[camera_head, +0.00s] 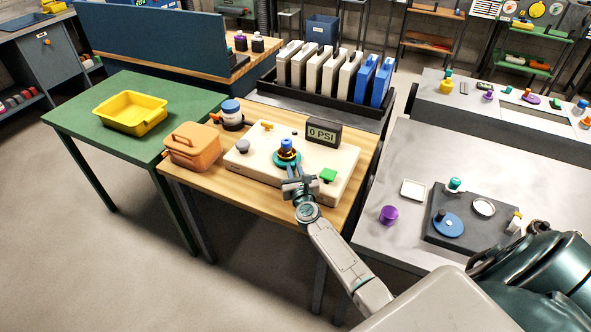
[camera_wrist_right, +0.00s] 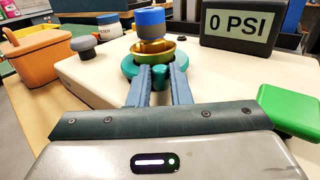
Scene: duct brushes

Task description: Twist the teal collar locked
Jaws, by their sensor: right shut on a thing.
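The teal collar (camera_head: 276,158) is a ring around the base of a fitting on the cream panel (camera_head: 246,163); it also shows in the right wrist view (camera_wrist_right: 131,66). A brass-coloured cup (camera_wrist_right: 175,53) and a blue cap (camera_wrist_right: 151,17) stand upright above it. My right gripper (camera_head: 292,172) is at the collar's near side. In the right wrist view its two fingers (camera_wrist_right: 161,84) are shut on the collar's teal lug (camera_wrist_right: 160,77). The gauge (camera_head: 323,132) behind reads 0 PSI. My left gripper is not in view.
A green block (camera_head: 328,175) and a grey knob (camera_head: 242,146) sit on the panel near the collar. An orange case (camera_head: 193,147) and a blue-lidded jar (camera_head: 231,113) stand to the left. A black rack (camera_head: 349,106) of white and blue units stands behind.

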